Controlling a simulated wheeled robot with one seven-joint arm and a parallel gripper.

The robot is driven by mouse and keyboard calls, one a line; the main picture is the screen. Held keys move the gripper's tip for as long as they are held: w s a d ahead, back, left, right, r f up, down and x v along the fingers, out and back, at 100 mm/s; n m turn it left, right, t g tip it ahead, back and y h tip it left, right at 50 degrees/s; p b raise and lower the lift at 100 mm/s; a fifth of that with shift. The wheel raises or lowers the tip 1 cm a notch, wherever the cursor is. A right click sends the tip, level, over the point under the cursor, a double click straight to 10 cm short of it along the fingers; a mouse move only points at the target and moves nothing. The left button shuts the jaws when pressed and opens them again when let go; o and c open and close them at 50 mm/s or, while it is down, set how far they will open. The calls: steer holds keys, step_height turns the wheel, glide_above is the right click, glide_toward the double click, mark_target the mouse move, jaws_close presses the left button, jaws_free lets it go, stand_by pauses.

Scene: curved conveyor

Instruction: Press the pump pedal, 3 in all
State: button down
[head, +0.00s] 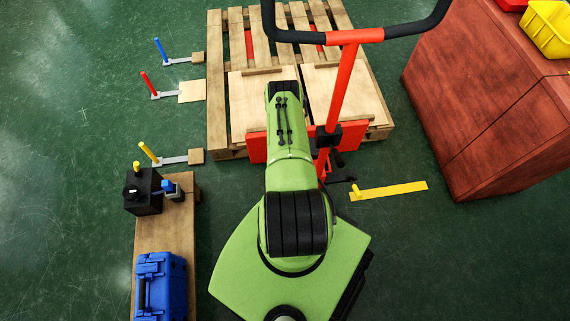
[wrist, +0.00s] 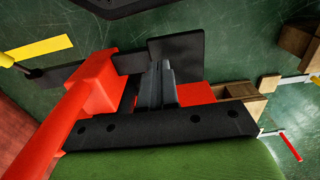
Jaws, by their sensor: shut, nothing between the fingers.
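The pump pedal looks to be the dark flat plate (wrist: 178,46) in the wrist view, joined by a black arm to the red base of the pallet jack (wrist: 92,80). My gripper (wrist: 166,66) is shut and empty, its grey fingers in front of the plate. I cannot tell whether they touch it. In the head view the jack's red post (head: 343,90) stands just right of my green arm. There my arm hides the gripper and the plate.
A wooden pallet (head: 218,105) with boards lies ahead. A yellow strip (head: 405,188) and a short yellow lever are right of the post. A red-brown cabinet (head: 485,100) stands farther right. A bench (head: 150,225) with a blue case (head: 160,285) is at left.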

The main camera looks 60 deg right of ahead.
step_height(320, 180, down, 6)
steer(key=shift+f+b, duration=0.1)
steer(key=shift+b, duration=1.1)
